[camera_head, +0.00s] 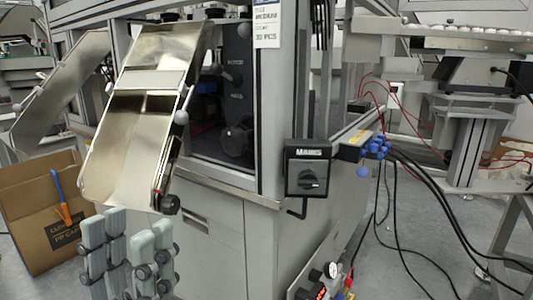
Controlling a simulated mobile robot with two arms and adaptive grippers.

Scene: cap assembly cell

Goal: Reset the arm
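My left gripper (128,232) is at the bottom left, with its pale grey-green fingers and dark joints pointing up. A gap shows between its fingers, and I see nothing held in it. It is in front of the cabinet and below the metal chute (135,125), apart from it as far as I can tell. My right gripper is not in view.
A cardboard box (35,215) stands at the left, with a blue and orange item (63,203) at it. The grey cabinet (215,245) fills the middle, with a black rotary switch (308,168). Loose cables (430,190) hang at the right.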

